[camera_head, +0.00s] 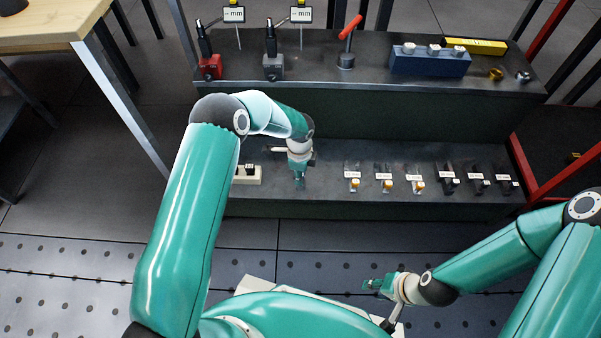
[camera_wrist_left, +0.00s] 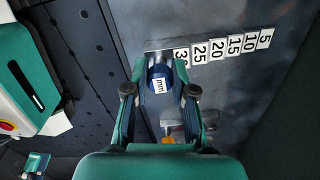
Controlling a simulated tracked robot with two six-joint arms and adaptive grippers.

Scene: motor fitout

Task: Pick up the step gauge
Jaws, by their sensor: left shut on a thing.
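The step gauge shows in the left wrist view as a blue round knob (camera_wrist_left: 159,84) marked "mm", with a row of number labels (camera_wrist_left: 217,49) from 5 up to a partly covered 3-something beside it. My left gripper (camera_wrist_left: 161,100) is closed on the knob, which sits between its two fingers. In the head view my left gripper (camera_head: 298,180) is low over the left part of the lower shelf, and the arm hides most of what it holds. My right gripper (camera_head: 375,285) is in front of the shelf, away from the gauge; its finger opening is too small to tell.
The lower shelf (camera_head: 320,205) holds a white block (camera_head: 246,175) left of my left gripper and several small labelled pieces (camera_head: 414,182) to its right. The upper shelf (camera_head: 320,70) carries two indicator stands, a red-handled tool (camera_head: 348,40) and a blue block (camera_head: 430,64). A wooden table (camera_head: 50,25) stands left.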

